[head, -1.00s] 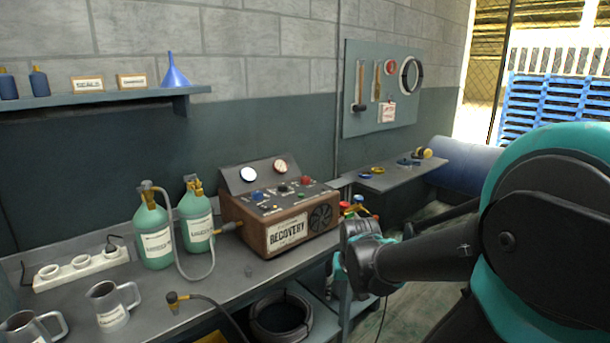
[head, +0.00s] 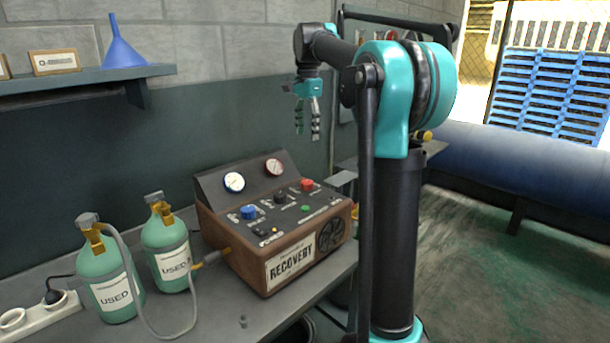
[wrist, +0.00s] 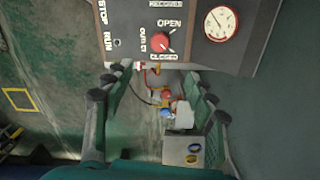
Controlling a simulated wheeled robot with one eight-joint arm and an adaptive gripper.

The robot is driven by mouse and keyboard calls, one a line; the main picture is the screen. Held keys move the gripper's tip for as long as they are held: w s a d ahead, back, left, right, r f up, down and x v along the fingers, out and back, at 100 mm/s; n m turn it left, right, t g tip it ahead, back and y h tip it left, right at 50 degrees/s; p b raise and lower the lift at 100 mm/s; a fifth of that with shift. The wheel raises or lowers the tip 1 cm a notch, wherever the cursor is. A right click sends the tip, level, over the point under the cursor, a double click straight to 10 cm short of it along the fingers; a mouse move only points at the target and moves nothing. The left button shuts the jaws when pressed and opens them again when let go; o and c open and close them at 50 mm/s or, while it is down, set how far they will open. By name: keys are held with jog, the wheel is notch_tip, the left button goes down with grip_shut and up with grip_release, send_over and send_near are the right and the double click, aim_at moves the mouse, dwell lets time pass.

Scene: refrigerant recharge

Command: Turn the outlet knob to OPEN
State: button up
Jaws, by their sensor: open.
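The recovery machine (head: 235,235) stands on the bench, with a sloped gauge panel at its back. Its red outlet knob (head: 307,184) is at the right of the top panel. In the wrist view the red knob (wrist: 160,42) sits by the OUTLET label, between the words OPEN and CLOSED; its exact pointing is too small to tell. My gripper (head: 307,134) is open and empty, fingers down, well above the machine's right side and apart from the knob. In the wrist view the two fingers of my gripper (wrist: 155,110) are spread wide, below the knob in the picture.
Two green tanks (head: 110,285) marked USED, with a grey hose, stand to the left. A shelf (head: 90,78) with a blue funnel (head: 122,45) is on the wall. Open floor lies right.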

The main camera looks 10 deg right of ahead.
aim_at(307, 181)
notch_tip(307, 181, down, 17)
jog(key=shift+f, duration=0.1)
dwell(0.4)
jog(key=c, duration=1.2)
jog(key=shift+o, duration=0.2)
